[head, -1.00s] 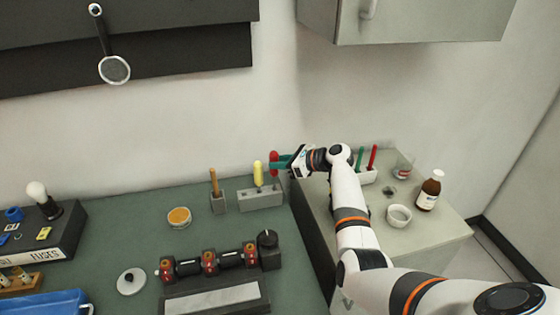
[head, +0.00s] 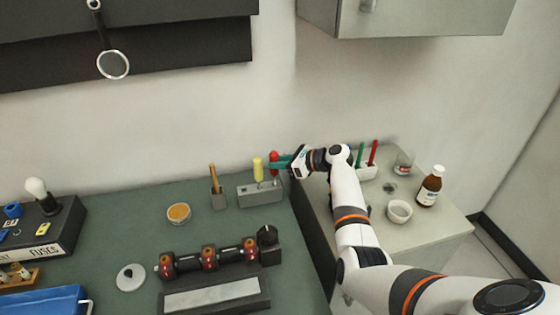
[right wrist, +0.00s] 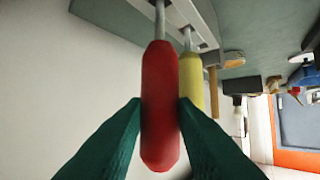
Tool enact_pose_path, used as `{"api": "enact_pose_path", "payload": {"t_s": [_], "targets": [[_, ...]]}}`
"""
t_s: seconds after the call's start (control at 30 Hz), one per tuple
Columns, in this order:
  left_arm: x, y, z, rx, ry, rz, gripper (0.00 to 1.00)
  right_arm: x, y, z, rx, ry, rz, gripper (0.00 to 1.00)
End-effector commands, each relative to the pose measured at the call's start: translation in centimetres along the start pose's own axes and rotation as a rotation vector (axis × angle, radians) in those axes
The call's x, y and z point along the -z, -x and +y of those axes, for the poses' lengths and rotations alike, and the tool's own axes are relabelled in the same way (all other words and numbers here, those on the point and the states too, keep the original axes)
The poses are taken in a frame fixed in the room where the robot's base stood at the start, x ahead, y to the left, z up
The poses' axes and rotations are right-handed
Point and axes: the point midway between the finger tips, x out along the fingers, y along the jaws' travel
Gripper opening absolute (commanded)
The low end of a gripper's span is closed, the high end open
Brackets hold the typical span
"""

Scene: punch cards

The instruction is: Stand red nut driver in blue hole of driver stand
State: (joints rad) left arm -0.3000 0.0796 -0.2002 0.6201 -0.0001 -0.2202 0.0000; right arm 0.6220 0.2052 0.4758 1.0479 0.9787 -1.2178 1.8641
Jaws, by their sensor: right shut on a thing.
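The red nut driver (head: 274,157) is upright at the right end of the grey driver stand (head: 260,196), on the green bench near the wall. My right gripper (head: 280,162) is shut on its red handle, with green fingers on both sides. In the right wrist view the red handle (right wrist: 160,105) fills the middle and its metal shaft points to the stand (right wrist: 183,14). I cannot tell whether the shaft tip is inside a hole. A yellow-handled driver (head: 258,168) stands in the stand beside it. No blue hole marking can be made out. My left gripper is not in view.
A side cabinet carries a white rack (head: 367,173), a brown bottle (head: 430,186) and a white bowl (head: 399,211).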

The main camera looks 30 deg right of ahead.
Motion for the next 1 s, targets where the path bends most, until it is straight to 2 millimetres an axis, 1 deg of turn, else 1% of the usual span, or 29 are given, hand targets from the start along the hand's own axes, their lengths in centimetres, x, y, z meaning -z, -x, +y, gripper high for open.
{"api": "enact_pose_path", "payload": {"t_s": [1.0], "targets": [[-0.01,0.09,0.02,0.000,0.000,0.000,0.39,-0.91,-0.37,-0.02,0.000,0.000,0.001,0.00]]}}
